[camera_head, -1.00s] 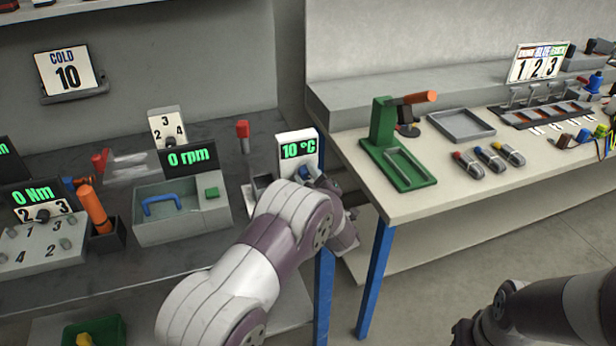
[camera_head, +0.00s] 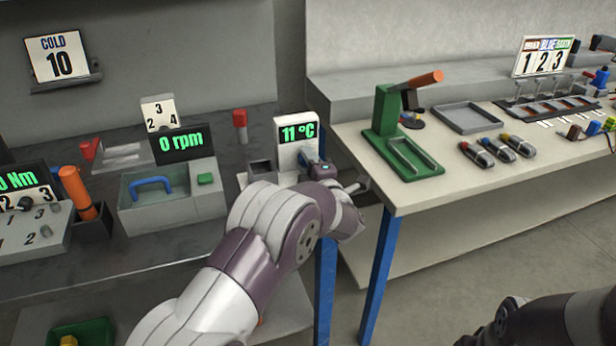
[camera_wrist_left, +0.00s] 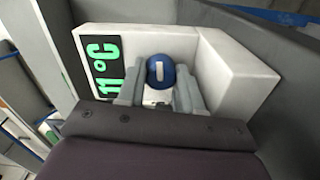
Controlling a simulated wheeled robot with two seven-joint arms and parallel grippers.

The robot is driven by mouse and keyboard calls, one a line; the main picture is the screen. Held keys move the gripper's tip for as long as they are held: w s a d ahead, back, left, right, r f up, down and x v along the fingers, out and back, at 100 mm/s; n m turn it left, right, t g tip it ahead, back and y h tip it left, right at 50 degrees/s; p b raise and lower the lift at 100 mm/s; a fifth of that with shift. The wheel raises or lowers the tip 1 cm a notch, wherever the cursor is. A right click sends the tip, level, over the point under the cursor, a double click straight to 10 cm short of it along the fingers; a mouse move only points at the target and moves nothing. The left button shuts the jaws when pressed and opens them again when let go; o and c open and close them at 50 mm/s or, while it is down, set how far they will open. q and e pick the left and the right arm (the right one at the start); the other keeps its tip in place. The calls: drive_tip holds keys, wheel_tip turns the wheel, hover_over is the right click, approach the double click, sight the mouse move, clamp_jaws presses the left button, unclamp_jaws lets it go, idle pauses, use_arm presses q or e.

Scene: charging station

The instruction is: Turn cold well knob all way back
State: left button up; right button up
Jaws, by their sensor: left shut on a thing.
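The cold well is a white block (camera_head: 285,158) at the right end of the grey bench, with a display (camera_head: 298,132) reading 11 °C. Its blue round knob with a white mark shows in the left wrist view (camera_wrist_left: 160,72), on the white face beside the display. My left gripper (camera_wrist_left: 158,84) is shut on the knob, one finger on each side of it. In the head view my left gripper (camera_head: 318,168) reaches the block's front and mostly hides the knob. A card (camera_head: 58,58) on the wall reads COLD 10. My right gripper is out of view; only part of that arm shows at lower right.
A grey box with a blue handle (camera_head: 152,184) and a red-topped post (camera_head: 240,122) stand left of the block. A light table (camera_head: 450,165) with a green press (camera_head: 385,130) stands close on the right, with a gap between it and the bench.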

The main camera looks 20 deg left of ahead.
use_arm(q)
drive_tip(key=n+b, duration=0.3)
drive_tip(key=b, duration=0.2)
drive_tip(key=n+b, duration=0.3)
drive_tip(key=b, duration=0.1)
drive_tip(key=f+n+b, duration=0.1)
drive_tip(key=n+b, duration=0.3)
drive_tip(key=b, duration=0.1)
drive_tip(key=shift+b, duration=0.35)
drive_tip(key=shift+r+n+b, duration=0.2)
drive_tip(key=shift+n+b, duration=0.7)
drive_tip(key=shift+b, duration=0.05)
drive_tip(key=o, duration=0.8)
drive_tip(key=shift+r, duration=0.15)
drive_tip(key=shift+c, duration=0.2)
drive_tip(key=p+v, duration=0.2)
drive_tip(key=v, duration=1)
drive_tip(key=shift+s+d, duration=0.25)
drive_tip(key=shift+s, duration=0.05)
